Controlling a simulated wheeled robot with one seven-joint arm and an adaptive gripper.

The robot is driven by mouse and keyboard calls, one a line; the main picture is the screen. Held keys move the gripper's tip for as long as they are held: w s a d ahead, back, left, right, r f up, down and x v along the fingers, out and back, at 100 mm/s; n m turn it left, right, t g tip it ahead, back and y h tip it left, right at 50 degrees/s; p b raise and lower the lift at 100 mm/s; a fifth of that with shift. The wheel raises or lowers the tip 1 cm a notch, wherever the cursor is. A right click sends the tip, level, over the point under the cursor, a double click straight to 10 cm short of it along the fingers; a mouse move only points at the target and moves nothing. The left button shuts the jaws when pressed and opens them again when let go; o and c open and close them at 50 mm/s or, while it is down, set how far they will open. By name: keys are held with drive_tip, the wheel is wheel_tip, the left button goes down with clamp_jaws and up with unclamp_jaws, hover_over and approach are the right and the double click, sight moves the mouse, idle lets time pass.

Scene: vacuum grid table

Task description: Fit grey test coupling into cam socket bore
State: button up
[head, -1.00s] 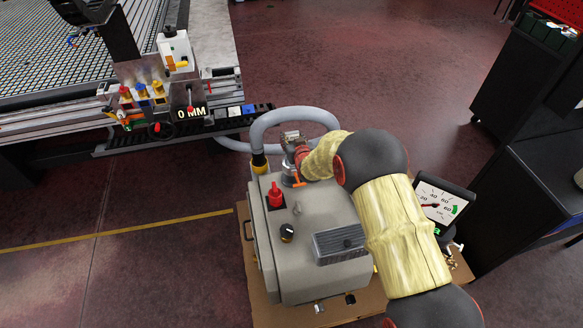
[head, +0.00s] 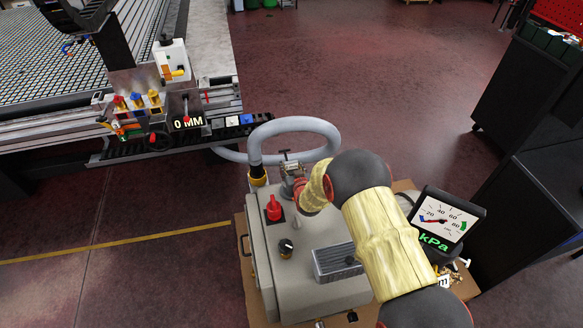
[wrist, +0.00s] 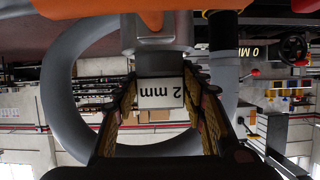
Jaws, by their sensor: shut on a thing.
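The grey test coupling (wrist: 160,45) shows in the wrist view with a white "2 mm" label (wrist: 161,93). My gripper (wrist: 165,120) is shut on it, with one finger on each side. In the head view my gripper (head: 298,184) is above the back of the grey pump unit (head: 313,235), beside metal fittings (head: 290,163) that are too small to make out. An orange part (wrist: 75,8) crosses the top of the wrist view. I cannot make out the cam socket bore or whether the coupling is in it.
A grey hose (head: 300,124) loops behind the fittings. A red knob (head: 273,210) and a black knob (head: 286,247) stand on the pump unit. A kPa gauge (head: 440,220) stands at its right. The grid table (head: 60,60) is at upper left.

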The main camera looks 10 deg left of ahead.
drive_tip(key=shift+f, duration=0.1)
drive_tip(key=o, duration=1.3)
drive_tip(key=shift+o, duration=0.3)
drive_tip(key=shift+r, duration=0.2)
drive_tip(key=p+v, duration=0.2)
drive_tip(key=v, duration=1)
drive_tip(key=shift+f+p, duration=0.15)
drive_tip(key=shift+p, duration=0.25)
